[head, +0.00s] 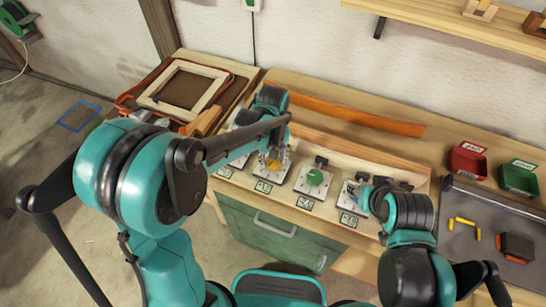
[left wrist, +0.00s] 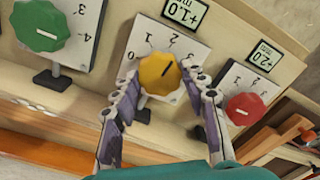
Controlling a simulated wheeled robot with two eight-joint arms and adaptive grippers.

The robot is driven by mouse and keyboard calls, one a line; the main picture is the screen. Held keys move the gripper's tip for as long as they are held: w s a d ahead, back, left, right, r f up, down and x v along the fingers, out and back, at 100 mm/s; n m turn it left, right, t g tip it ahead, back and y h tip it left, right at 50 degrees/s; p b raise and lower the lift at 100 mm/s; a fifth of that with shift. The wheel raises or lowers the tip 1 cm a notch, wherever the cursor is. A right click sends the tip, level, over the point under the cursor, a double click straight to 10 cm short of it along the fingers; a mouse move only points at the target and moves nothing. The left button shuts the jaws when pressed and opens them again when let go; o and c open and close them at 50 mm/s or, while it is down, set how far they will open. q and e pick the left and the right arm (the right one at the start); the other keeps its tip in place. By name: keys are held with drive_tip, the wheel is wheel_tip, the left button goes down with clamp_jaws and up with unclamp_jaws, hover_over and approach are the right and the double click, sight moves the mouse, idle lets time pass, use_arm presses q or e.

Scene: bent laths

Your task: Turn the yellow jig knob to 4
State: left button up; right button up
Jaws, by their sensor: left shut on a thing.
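The yellow jig knob (left wrist: 158,72) sits on a white dial plate in the left wrist view. Its dark pointer line slants to the upper right, roughly toward the 2 and 3 marks. In the head view the yellow knob (head: 273,163) is partly covered by my gripper. My left gripper (left wrist: 161,79) has one finger on each side of the knob and is shut on it; it also shows in the head view (head: 271,153). My right gripper (head: 366,190) is at the right end of the knob row, and its fingers are too unclear to read.
A green knob (head: 315,177) stands right of the yellow one, and a red knob (left wrist: 245,109) is on its other side. A small sign (left wrist: 186,10) above the yellow dial reads +1.0. Red (head: 467,161) and green (head: 519,178) bins stand at the right, beside a grey tray.

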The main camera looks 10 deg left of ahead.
use_arm(q)
drive_tip(key=m, duration=0.4)
drive_tip(key=shift+m, duration=0.4)
drive_tip(key=m, duration=0.3)
drive_tip(key=shift+m, duration=0.3)
drive_tip(key=m, duration=0.4)
drive_tip(key=shift+m, duration=1.9)
drive_tip(key=o, duration=1.2)
drive_tip(key=shift+c, duration=0.2)
